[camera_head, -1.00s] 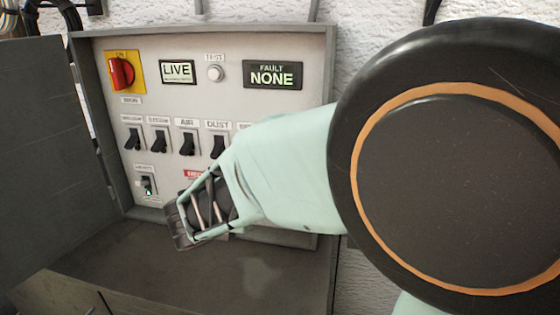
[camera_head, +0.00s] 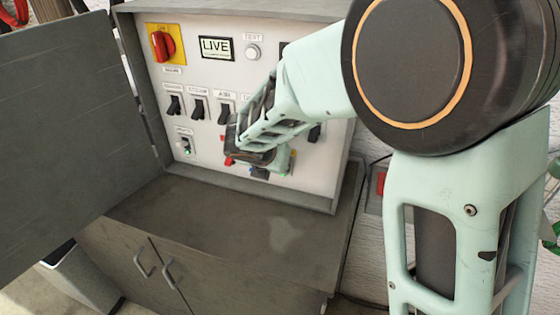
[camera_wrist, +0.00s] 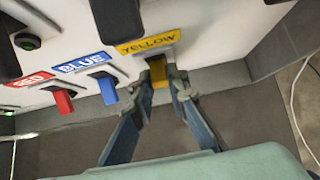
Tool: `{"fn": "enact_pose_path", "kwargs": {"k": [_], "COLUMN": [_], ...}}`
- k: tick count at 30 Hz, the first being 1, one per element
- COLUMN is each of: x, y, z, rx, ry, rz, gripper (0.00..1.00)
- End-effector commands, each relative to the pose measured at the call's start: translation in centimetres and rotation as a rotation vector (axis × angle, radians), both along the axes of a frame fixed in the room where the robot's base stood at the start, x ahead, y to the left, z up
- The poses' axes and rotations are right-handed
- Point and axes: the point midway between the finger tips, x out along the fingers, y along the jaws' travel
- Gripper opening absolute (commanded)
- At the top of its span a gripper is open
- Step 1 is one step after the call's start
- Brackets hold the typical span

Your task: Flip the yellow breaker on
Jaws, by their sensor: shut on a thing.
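The yellow breaker (camera_wrist: 158,72) sits under its YELLOW label (camera_wrist: 148,43) in the wrist view. My gripper (camera_wrist: 162,88) has one finger on each side of its lever and is shut on it. In the head view my gripper (camera_head: 258,150) is at the lower part of the panel (camera_head: 315,185) and hides the yellow breaker. The red breaker (camera_wrist: 64,103) and blue breaker (camera_wrist: 107,90) are in a row to the left in the wrist view, with levers pointing down.
Several black switches (camera_head: 198,107) and a red rotary knob (camera_head: 163,46) are on the panel. The display (camera_head: 216,48) reads LIVE. The open cabinet door (camera_head: 70,125) stands at the left. A bare grey ledge (camera_head: 220,230) lies below the panel.

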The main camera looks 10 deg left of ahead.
Motion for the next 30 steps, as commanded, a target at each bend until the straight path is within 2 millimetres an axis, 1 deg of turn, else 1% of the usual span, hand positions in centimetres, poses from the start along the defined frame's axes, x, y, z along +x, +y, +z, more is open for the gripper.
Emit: {"fn": "enact_pose_path", "kwargs": {"k": [12, 13, 17, 18, 26, 30], "x": [-0.01, -0.01, 0.0, -0.01, -0.04, -0.56], "y": [-0.04, -0.04, -0.04, -0.03, 0.0, 0.13], "z": [-0.08, -0.08, -0.06, -0.06, 0.05, 0.9], "rx": [0.001, 0.001, 0.001, 0.001, 0.001, 0.004], "ry": [0.006, 0.006, 0.005, 0.005, 0.004, 0.001], "rz": [-0.001, -0.001, -0.001, -0.001, -0.001, -0.002], "gripper": [0.0, 0.15, 0.3, 0.32, 0.32, 0.32]}}
